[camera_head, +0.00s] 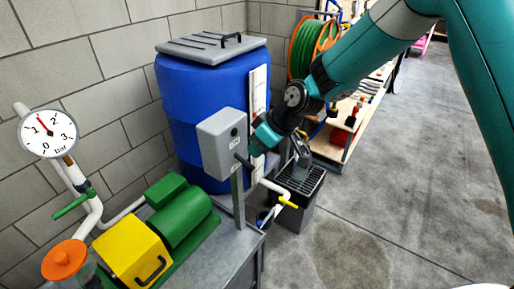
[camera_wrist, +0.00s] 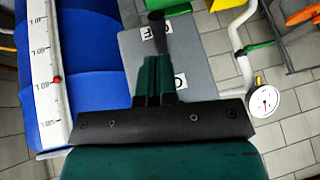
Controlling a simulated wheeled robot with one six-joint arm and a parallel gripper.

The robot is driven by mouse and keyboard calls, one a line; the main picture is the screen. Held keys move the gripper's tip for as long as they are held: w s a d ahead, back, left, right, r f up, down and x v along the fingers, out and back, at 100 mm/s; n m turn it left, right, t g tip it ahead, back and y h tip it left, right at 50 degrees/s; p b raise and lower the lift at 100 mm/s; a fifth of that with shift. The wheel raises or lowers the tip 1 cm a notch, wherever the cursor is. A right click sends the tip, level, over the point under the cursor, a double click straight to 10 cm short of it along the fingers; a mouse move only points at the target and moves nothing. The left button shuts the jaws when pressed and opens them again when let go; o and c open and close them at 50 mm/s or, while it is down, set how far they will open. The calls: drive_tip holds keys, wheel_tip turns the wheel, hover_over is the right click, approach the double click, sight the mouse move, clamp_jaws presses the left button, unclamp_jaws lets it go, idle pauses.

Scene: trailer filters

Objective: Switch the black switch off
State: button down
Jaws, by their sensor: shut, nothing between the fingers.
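The grey switch box (camera_head: 215,147) stands on a metal post left of my gripper. A black switch lever (camera_head: 243,161) sticks out of its front towards the lower right. In the wrist view the box's grey face (camera_wrist: 198,58) carries two white labels, and the black lever (camera_wrist: 157,32) stands over the upper one, just beyond my fingertips. My gripper (camera_head: 256,145) is at the box's front, close to the lever. In the wrist view its green fingers (camera_wrist: 155,72) are shut with nothing between them. I cannot tell whether they touch the lever.
A blue barrel (camera_head: 205,95) with a white level scale stands behind the box. A green pump (camera_head: 180,212), a yellow box (camera_head: 132,252) and a pressure gauge (camera_head: 48,132) are at the left. A black crate (camera_head: 297,190) stands right of the post. Open floor lies at the right.

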drive_tip(key=d+f+b+v, duration=0.1)
drive_tip(key=d+v, duration=0.1)
drive_tip(key=v, duration=1.1)
drive_tip(key=shift+d+f, duration=0.2)
drive_tip(key=shift+d, duration=0.1)
drive_tip(key=s+r+m+g+h, duration=0.1)
drive_tip(key=s+r, duration=0.1)
drive_tip(key=s, duration=1.1)
drive_tip(key=s+d+r+m+g+h, duration=0.1)
drive_tip(key=s+r+m, duration=0.1)
drive_tip(key=s, duration=1)
drive_tip(key=shift+s+r+m, duration=0.3)
drive_tip(key=shift+s+r, duration=0.05)
drive_tip(key=shift+r, duration=0.15)
drive_tip(key=shift+d, duration=0.1)
